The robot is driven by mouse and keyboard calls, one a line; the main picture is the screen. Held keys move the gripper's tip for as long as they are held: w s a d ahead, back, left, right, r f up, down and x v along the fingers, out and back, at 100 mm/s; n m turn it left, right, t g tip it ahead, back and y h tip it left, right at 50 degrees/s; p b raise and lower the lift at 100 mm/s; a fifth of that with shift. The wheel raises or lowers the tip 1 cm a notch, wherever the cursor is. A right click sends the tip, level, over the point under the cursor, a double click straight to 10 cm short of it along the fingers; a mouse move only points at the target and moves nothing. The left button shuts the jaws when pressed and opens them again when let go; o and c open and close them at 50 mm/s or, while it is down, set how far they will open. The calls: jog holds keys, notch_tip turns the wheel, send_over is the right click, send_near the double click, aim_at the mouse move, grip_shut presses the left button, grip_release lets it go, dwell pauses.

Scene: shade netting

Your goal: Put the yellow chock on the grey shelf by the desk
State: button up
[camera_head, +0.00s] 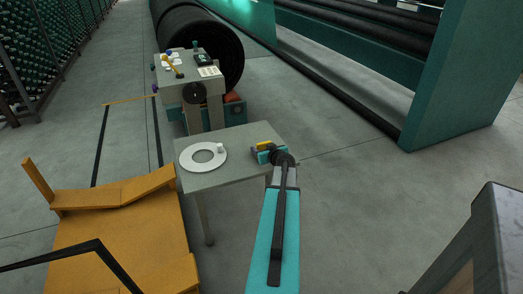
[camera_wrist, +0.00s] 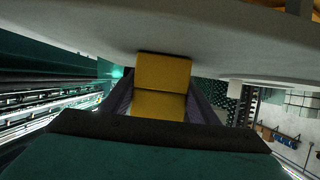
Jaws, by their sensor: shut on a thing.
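The yellow chock (camera_head: 264,144) is held at the end of my arm, over the right part of the grey shelf (camera_head: 236,171). In the wrist view the chock (camera_wrist: 162,72) sits between the two fingers, with two yellow faces showing. My gripper (camera_head: 266,150) is shut on it. The grey surface (camera_wrist: 75,25) fills the top of the wrist view, close beside the chock. I cannot tell whether the chock touches it. The desk (camera_head: 205,82) stands just behind the shelf, with small items on top.
A white ring (camera_head: 188,165) and a small white piece (camera_head: 220,148) lie on the shelf's left part. An orange wooden frame (camera_head: 125,235) stands at front left. A large black roll (camera_head: 215,45) is behind the desk.

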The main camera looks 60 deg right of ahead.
jog(key=o, duration=1.1)
jog(key=shift+f, duration=0.1)
jog(key=shift+s+a+r, duration=0.1)
jog(key=shift+s+r, duration=0.05)
jog(key=shift+r, duration=0.05)
jog(key=p+v, duration=0.1)
jog(key=v, duration=1)
jog(key=shift+s+a+r, duration=0.1)
jog(key=shift+s+a, duration=0.1)
jog(key=shift+s, duration=0.05)
